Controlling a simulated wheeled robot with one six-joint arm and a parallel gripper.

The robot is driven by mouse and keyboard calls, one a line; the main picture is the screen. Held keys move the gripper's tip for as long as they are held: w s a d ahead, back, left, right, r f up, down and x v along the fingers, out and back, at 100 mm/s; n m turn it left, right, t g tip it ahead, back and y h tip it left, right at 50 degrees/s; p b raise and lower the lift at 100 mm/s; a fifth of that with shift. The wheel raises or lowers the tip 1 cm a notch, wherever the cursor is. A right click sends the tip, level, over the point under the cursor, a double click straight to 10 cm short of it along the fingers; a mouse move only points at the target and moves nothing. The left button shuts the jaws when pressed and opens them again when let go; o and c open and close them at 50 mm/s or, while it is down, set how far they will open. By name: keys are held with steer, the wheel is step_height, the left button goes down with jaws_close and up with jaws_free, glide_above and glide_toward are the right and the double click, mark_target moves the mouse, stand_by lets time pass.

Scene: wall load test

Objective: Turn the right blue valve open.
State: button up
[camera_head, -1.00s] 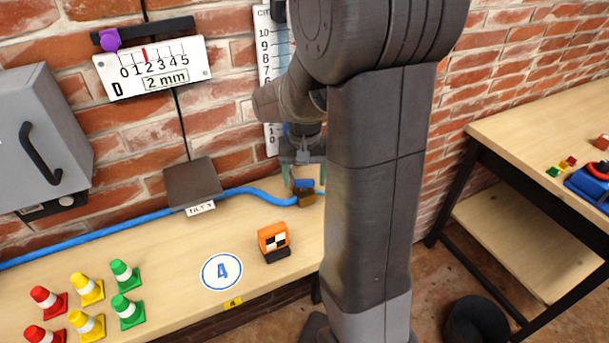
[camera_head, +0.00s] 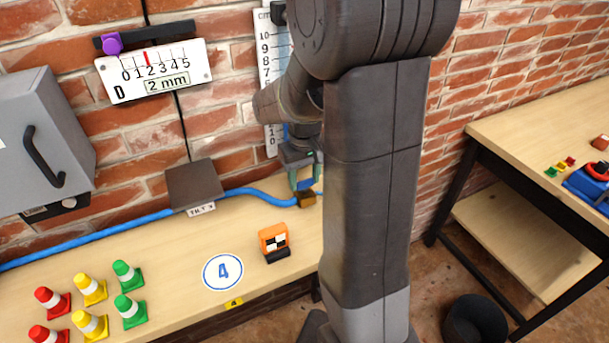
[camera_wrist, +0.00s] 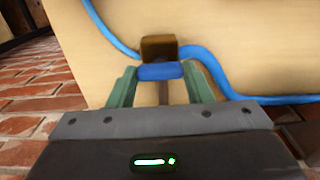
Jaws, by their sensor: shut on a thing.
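The blue valve handle (camera_wrist: 160,71) sits against a brown valve body (camera_wrist: 158,48) on the blue hose (camera_wrist: 205,62). My gripper (camera_wrist: 160,80) has its two green fingers on either side of the handle and is shut on it. In the head view, my gripper (camera_head: 304,181) reaches down over the valve body (camera_head: 307,199) at the bench's right end, pointing at the bench top. The handle is mostly hidden there by the fingers, and my arm covers what lies just to the right.
The wooden bench (camera_head: 170,260) holds an orange marker block (camera_head: 274,243), several cones (camera_head: 90,290) and a dark tilt plate (camera_head: 195,184). A ruler board (camera_head: 270,60) and a gauge (camera_head: 153,72) hang on the brick wall. Another table (camera_head: 540,130) stands right.

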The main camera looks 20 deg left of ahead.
mark_target(305, 181)
steer(key=o, duration=1)
steer(key=shift+r, duration=0.1)
step_height(305, 181, up, 7)
steer(key=shift+r, duration=0.2)
step_height(305, 181, down, 7)
steer(key=shift+f, duration=0.4)
steer(key=shift+r+m+b, duration=0.1)
steer(key=shift+m+b, duration=0.2)
steer(key=shift+m, duration=1)
